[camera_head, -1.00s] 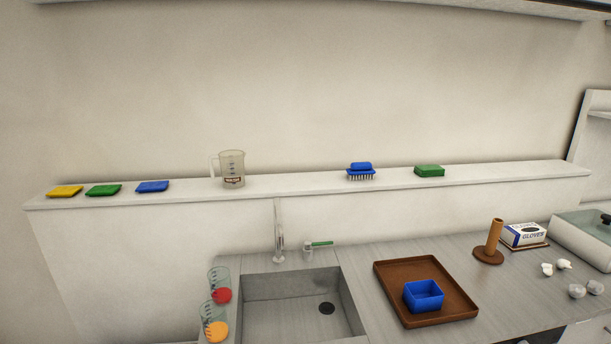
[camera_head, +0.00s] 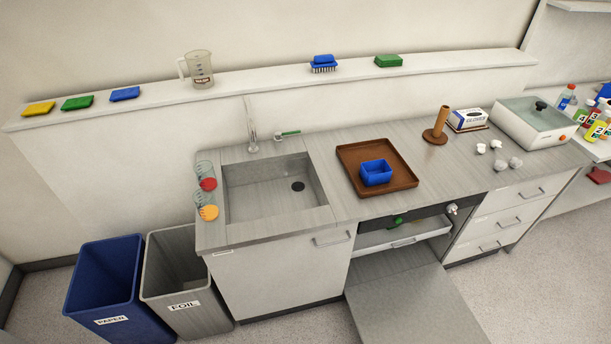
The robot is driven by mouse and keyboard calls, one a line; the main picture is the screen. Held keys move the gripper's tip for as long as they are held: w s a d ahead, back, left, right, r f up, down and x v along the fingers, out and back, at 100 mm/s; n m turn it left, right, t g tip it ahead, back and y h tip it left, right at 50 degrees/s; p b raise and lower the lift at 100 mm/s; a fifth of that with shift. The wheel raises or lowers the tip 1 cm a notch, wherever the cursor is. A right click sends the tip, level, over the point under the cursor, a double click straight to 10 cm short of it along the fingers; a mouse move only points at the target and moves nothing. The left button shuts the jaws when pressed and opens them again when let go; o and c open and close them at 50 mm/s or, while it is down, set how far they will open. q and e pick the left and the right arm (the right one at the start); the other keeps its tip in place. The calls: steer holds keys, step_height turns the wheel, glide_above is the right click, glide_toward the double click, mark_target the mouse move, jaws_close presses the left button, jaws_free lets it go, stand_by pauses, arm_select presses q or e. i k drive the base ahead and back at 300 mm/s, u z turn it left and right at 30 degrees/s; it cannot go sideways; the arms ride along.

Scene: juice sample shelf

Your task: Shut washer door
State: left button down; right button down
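The washer is under the counter, right of the sink cabinet. Its door (camera_head: 410,305) is folded down and open, lying out flat in front of the opening near the bottom of the head view. Above the door a pale pulled-out rack or drawer (camera_head: 385,241) shows in the opening, with a green thing (camera_head: 397,220) behind it. A small whitish knob-like thing (camera_head: 452,208) is at the right end of the dark strip. Neither of my grippers is in view.
A blue PAPER bin (camera_head: 112,290) and a grey FOIL bin (camera_head: 185,285) stand at the left. Floor left of the door is clear.

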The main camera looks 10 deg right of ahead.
mark_target(415, 323)
steer(key=z, duration=0.05)
steer(key=k, duration=0.5)
steer(key=u, duration=1.35)
steer(key=k, duration=1.35)
steer(key=z, duration=1.25)
